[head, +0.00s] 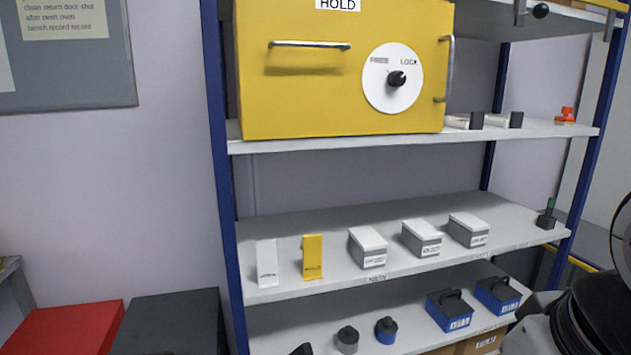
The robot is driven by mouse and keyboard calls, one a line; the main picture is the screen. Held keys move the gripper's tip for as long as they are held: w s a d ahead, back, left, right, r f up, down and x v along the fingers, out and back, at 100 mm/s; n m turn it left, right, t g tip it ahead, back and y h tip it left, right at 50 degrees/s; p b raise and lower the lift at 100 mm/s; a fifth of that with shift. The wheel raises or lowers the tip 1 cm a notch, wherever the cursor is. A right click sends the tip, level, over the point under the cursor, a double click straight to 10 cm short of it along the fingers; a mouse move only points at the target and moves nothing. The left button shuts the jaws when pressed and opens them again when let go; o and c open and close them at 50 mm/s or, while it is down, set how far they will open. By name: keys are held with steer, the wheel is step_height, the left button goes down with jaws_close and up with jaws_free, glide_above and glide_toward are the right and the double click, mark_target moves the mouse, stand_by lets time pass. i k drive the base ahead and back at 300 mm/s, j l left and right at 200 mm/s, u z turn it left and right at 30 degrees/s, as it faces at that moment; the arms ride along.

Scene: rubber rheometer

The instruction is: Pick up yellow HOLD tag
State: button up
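A yellow tag (312,256) stands upright on the middle shelf (350,215), towards its left end. It has a folded top and small dark print low on its face, too small to read. A white tag (267,263) of like shape stands just left of it, with a gap between them. Nothing covers the yellow tag. Dark parts of my arm show at the lower right, well apart from the tag. I cannot make out my gripper's fingers in this view.
White-lidded grey boxes (422,238) stand right of the yellow tag. A yellow cabinet (310,105) labelled HOLD sits on the shelf above. Blue carriers (448,310) and small weights are below. A blue post (222,180) bounds the shelves at left. Space before the tags is clear.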

mark_target(312, 246)
steer(key=j+z, duration=0.25)
steer(key=j, duration=0.6)
steer(key=j+z, duration=0.25)
steer(key=j, duration=0.65)
steer(key=j+z, duration=0.25)
steer(key=j, duration=0.6)
steer(key=k, duration=0.05)
